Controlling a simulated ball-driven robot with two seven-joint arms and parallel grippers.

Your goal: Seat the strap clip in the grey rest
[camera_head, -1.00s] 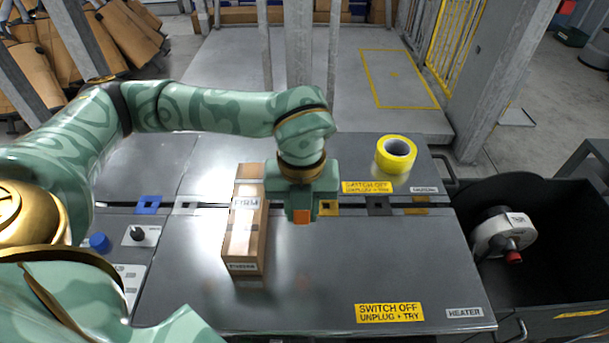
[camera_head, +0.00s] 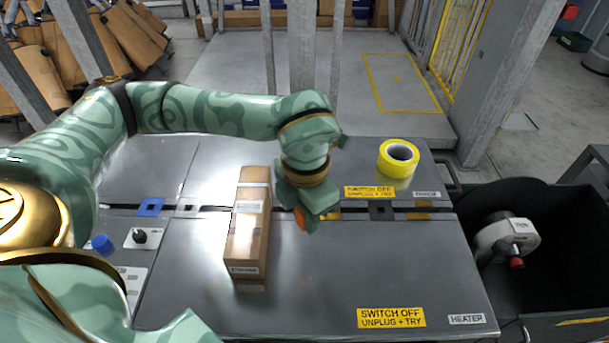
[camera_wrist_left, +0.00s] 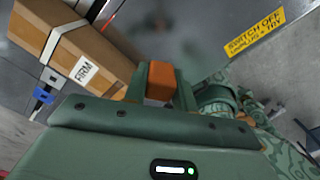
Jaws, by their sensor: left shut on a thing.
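My left gripper (camera_head: 303,222) is shut on an orange piece, seemingly the strap clip (camera_head: 300,219), and holds it over the grey bench near the dark slot. In the left wrist view the clip (camera_wrist_left: 160,83) shows as an orange block between the fingers. Small square rests with dark holes line the slot. A light grey rest (camera_head: 187,209) lies left of the carton, and a dark grey one (camera_head: 381,211) lies right of the gripper. The clip is apart from both. My right gripper is out of view.
A long cardboard carton (camera_head: 246,232) stands just left of the gripper. A blue rest (camera_head: 150,206) and a yellow rest (camera_head: 330,214) also line the slot. A yellow tape roll (camera_head: 398,158) lies at the back right. The front of the bench (camera_head: 310,280) is clear.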

